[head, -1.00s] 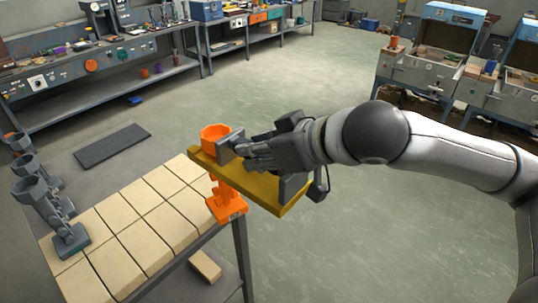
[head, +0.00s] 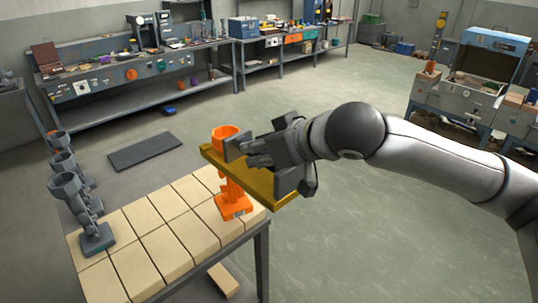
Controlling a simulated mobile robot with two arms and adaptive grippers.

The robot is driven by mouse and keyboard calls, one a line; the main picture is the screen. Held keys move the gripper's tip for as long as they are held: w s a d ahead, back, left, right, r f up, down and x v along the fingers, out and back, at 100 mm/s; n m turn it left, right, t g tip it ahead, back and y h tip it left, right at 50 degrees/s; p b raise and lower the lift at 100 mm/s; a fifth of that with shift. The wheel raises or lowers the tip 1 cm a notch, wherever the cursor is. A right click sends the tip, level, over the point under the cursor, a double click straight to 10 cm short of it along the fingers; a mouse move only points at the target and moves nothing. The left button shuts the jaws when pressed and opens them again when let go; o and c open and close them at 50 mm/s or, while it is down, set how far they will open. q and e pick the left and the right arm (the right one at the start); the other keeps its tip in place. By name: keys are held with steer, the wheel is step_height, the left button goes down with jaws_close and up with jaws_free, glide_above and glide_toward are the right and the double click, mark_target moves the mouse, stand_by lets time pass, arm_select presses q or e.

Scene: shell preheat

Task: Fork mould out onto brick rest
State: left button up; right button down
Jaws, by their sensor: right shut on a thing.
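The orange mould (head: 233,183) has a cup top, a narrow stem and a square base. It is upright, with its base over the right end of the brick rest (head: 165,243); I cannot tell whether the base touches the bricks. The yellow fork (head: 275,196) reaches across the mould's stem below the cup, and hides part of it. My right gripper (head: 262,152) is shut on the fork, just right of the cup. The fork's grip and the fingers' contact are partly hidden. My left gripper is out of view.
Several grey moulds (head: 92,222) stand along the left side of the bricks. A dark mat (head: 145,152) lies on the floor behind. Workbenches (head: 125,98) line the back wall. A cabinet with a blue lid (head: 495,45) stands at the right. The floor between is clear.

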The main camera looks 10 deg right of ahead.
mark_target(239, 135)
steer(key=shift+w+a+f+b, duration=0.1)
steer(key=shift+w+a, duration=0.65)
steer(key=shift+w, duration=0.25)
steer(key=shift+w+a+r+b, duration=0.1)
steer(key=shift+w+a+b, duration=0.05)
steer(key=shift+w+a, duration=0.75)
steer(key=shift+w+a+f+b, duration=0.1)
steer(key=shift+w+a, duration=0.5)
steer(key=shift+w, duration=0.55)
steer(key=shift+w+a+f, duration=0.1)
steer(key=shift+f, duration=0.3)
steer(key=shift+f+b, duration=1.35)
steer(key=shift+f, duration=2.2)
steer(key=shift+f+b, duration=0.45)
steer(key=shift+f, duration=0.4)
steer(key=shift+f, duration=0.3)
steer(key=shift+s+f, duration=0.2)
steer(key=shift+s, duration=0.05)
